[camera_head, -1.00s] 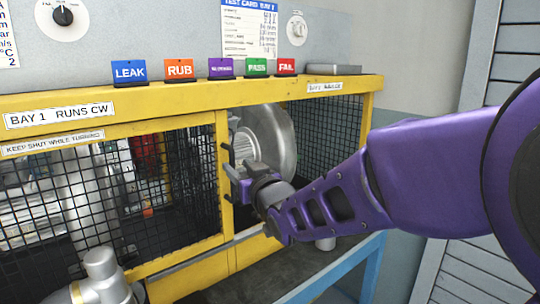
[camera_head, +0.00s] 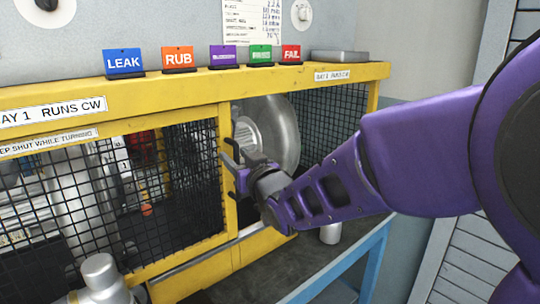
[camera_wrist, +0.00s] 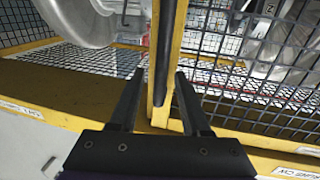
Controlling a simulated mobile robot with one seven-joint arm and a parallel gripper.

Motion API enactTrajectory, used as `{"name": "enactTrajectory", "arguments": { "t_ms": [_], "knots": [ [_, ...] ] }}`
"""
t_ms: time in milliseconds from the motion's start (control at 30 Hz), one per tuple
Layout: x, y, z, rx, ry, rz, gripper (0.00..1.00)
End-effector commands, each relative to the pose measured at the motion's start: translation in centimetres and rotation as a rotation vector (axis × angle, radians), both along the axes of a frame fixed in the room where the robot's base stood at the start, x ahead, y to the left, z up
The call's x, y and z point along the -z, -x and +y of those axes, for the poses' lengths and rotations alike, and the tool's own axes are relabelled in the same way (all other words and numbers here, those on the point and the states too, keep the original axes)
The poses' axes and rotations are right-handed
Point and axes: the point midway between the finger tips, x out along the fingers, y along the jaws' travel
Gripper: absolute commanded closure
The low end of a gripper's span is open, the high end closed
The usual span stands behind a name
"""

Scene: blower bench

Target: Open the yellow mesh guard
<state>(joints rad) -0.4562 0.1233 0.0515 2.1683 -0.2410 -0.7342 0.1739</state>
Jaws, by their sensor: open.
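The yellow mesh guard (camera_head: 228,190) is a yellow frame with black mesh on the left of the head view, labelled "KEEP SHUT WHILE TURNING". Its upright edge also shows in the wrist view (camera_wrist: 158,118), with a dark upright bar (camera_wrist: 166,50) along it that looks like a handle. My gripper (camera_head: 230,158) is at this edge, open. In the wrist view its fingers (camera_wrist: 159,85) stand on either side of the bar and post, with gaps visible on both sides. Whether the fingertips reach past the bar is hard to tell.
A silver blower housing (camera_head: 275,135) sits behind the opening right of the post. A second mesh panel (camera_head: 335,120) stands farther right. Coloured signs (camera_head: 178,58) line the top yellow beam. A silver cylinder (camera_head: 330,234) stands on the dark bench, with a capped silver part (camera_head: 100,275) lower left.

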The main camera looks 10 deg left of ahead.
Motion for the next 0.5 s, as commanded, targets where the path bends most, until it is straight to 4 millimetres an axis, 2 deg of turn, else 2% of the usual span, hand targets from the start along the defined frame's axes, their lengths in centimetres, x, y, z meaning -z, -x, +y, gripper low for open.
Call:
{"name": "enactTrajectory", "arguments": {
  "t_ms": [100, 367, 500],
  "knots": [
    [0.01, 0.00, 0.00, 0.000, 0.000, 0.000, 0.55],
    [0.00, 0.00, 0.00, 0.000, 0.000, 0.000, 1.00],
    [-0.01, 0.00, 0.00, 0.000, 0.000, 0.000, 1.00]
  ]
}}
